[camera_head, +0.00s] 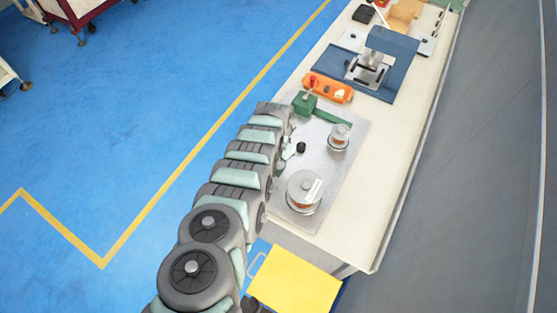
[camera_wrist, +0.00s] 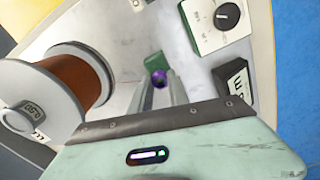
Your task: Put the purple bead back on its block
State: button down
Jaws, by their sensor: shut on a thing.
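The purple bead (camera_wrist: 158,79) shows in the wrist view between the tips of my gripper (camera_wrist: 160,88), which is shut on it. A green block (camera_wrist: 154,62) lies just beyond the bead in that view. I cannot tell whether bead and block touch. In the head view my arm hides the bead and most of my gripper.
A large copper-wound spool (camera_wrist: 75,80) stands close on the left in the wrist view. A control box (camera_wrist: 215,25) with a black knob and a black labelled box (camera_wrist: 233,82) are on the right. A smaller spool (camera_head: 340,136) and orange tray (camera_head: 328,88) show in the head view.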

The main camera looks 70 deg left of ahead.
jog(key=shift+f+b, duration=0.55)
jog(key=shift+f, duration=0.2)
jog(key=shift+f, duration=0.1)
jog(key=c, duration=1.2)
grip_release()
jog(key=shift+o, duration=0.2)
jog(key=shift+r+p, duration=0.85)
jog(key=shift+r, duration=0.75)
notch_tip(320, 180, up, 8)
jog(key=b, duration=0.1)
jog(key=shift+f, duration=0.2)
